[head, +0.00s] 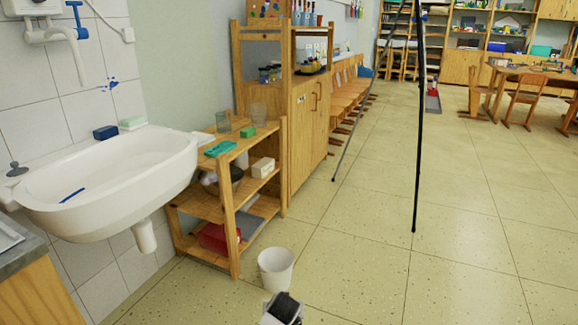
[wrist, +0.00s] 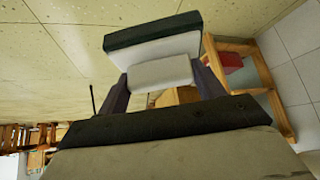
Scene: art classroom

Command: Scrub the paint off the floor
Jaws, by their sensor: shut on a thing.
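In the wrist view my gripper (wrist: 160,76) is shut on a scrubber (wrist: 150,44), a white block with a dark green pad on its far side. The two dark fingers grip its narrower white part from both sides, and pale floor shows beyond it. In the head view a small black-and-white piece at the bottom edge appears to be the end of my arm; its fingers cannot be made out there. The floor (head: 350,262) is pale yellow-green tile with small dark specks. I cannot make out a distinct paint patch on it.
A white bucket (head: 276,270) stands beside the wooden shelf (head: 232,232), near the sink (head: 120,185). Thin black stand legs (head: 417,150) reach the floor ahead. Blue paint marks (head: 112,83) show on the wall tiles. Open floor lies to the right; chairs (head: 525,98) stand far right.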

